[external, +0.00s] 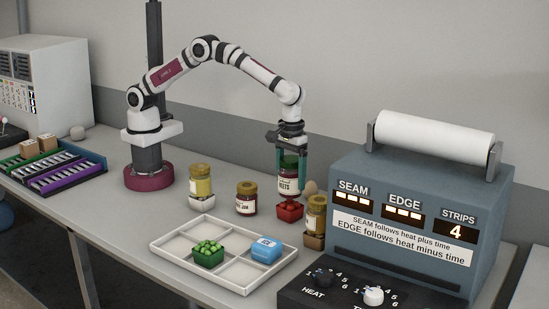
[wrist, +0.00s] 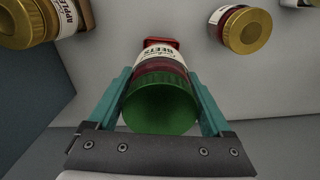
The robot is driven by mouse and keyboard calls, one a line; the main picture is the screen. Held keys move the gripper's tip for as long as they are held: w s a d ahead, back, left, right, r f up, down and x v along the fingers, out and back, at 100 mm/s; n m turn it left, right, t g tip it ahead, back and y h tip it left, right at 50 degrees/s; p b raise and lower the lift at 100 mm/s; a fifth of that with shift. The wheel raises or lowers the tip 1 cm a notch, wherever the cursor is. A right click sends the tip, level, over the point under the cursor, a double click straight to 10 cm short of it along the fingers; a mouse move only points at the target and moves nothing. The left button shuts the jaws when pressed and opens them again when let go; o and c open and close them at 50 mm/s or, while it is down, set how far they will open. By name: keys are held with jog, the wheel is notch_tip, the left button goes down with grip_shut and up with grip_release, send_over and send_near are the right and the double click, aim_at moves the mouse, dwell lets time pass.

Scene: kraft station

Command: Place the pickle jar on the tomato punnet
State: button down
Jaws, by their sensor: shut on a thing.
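My gripper (external: 291,172) is shut on a glass jar labelled "BEETS" (external: 289,184), with a green lid and dark red contents. I cannot read a pickle label on it. It is upright over a small red punnet (external: 289,211), perhaps the tomato one; its contents are hidden. Whether the jar touches the punnet I cannot tell. In the wrist view the green lid (wrist: 160,106) faces the camera between my fingers (wrist: 160,95), and the red punnet (wrist: 163,42) shows just beyond the jar. A yellow-green jar (external: 200,181) stands on a white block at the left; its label is unreadable.
A jam jar (external: 246,198) stands left of the held jar. An apple-labelled jar (external: 316,214) on a brown punnet (external: 314,240) stands close right, beside the sealing machine (external: 420,200). A white tray (external: 229,273) in front holds a green punnet (external: 208,255) and blue box (external: 266,249).

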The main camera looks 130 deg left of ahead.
jog(key=shift+f, duration=1.1)
grip_release()
jog(key=shift+f, duration=0.15)
